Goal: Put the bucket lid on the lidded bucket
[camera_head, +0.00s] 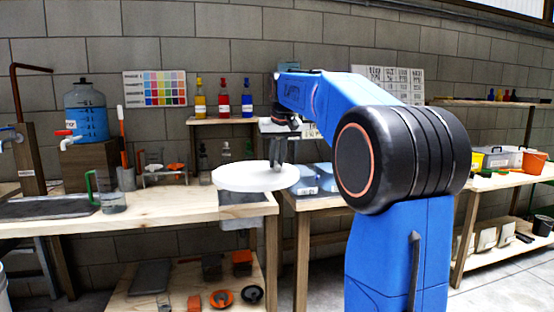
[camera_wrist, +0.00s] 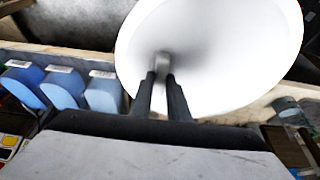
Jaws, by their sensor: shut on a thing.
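The bucket lid (camera_head: 254,179) is a white round disc, held about level in the head view, in front of and over the right end of the wooden bench. It also fills much of the wrist view (camera_wrist: 215,40). The knob lies between the fingertips. I cannot make out the lidded bucket for sure in either view; the lid and my arm hide part of the scene.
The wooden bench (camera_head: 180,209) carries a blue water jug (camera_head: 86,110), a clear pitcher (camera_head: 111,192) and a rack. A yellow bin (camera_head: 494,158) stands on the far right bench. Coloured bottles (camera_head: 223,97) stand on a shelf behind.

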